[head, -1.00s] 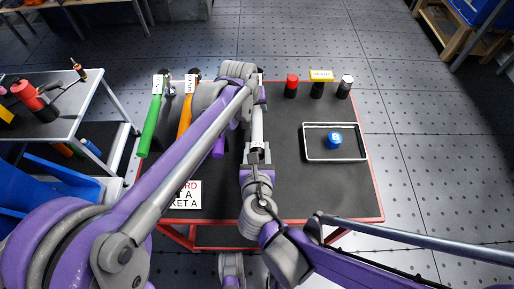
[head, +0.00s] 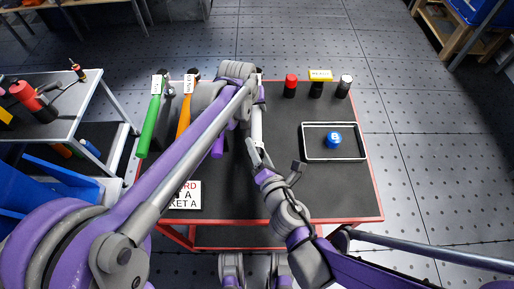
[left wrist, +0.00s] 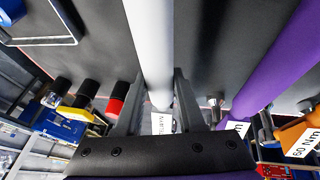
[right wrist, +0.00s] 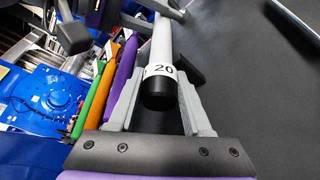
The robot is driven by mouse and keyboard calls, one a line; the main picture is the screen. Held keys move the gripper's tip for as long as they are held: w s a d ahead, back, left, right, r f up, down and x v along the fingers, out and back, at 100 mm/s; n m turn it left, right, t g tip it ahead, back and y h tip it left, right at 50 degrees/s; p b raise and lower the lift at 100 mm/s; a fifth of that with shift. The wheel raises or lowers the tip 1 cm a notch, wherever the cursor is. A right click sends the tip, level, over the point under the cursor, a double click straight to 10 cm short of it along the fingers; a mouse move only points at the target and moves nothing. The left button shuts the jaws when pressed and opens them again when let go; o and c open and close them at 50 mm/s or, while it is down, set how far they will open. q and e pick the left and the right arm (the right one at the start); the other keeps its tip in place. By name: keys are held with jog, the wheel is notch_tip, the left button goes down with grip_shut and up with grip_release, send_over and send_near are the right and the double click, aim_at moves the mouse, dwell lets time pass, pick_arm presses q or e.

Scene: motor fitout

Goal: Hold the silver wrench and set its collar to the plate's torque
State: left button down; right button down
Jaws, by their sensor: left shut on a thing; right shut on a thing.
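The silver wrench (head: 257,128) lies lengthwise on the dark table, partly hidden by my arms in the head view. My left gripper (left wrist: 157,85) is shut on its pale shaft (left wrist: 150,40) near the far end. My right gripper (right wrist: 160,85) is at the near end, its fingers on either side of the black end cap (right wrist: 158,95). A white collar band (right wrist: 162,70) just above the cap reads "20"; other marks are cut off. A white card (head: 186,196) with red and black print lies at the table's front left, partly covered by my left arm.
Green (head: 150,125), orange (head: 184,118) and purple (head: 218,146) wrenches lie left of the silver one. Red, yellow-topped and white-topped cylinders stand at the back right. A tray (head: 304,142) holds a blue piece (head: 333,140). The table's front right is clear.

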jog(key=shift+m, duration=0.6)
jog(key=shift+m+t+y, duration=0.3)
jog(key=shift+y, duration=0.1)
jog(key=shift+c, duration=1.7)
grip_release()
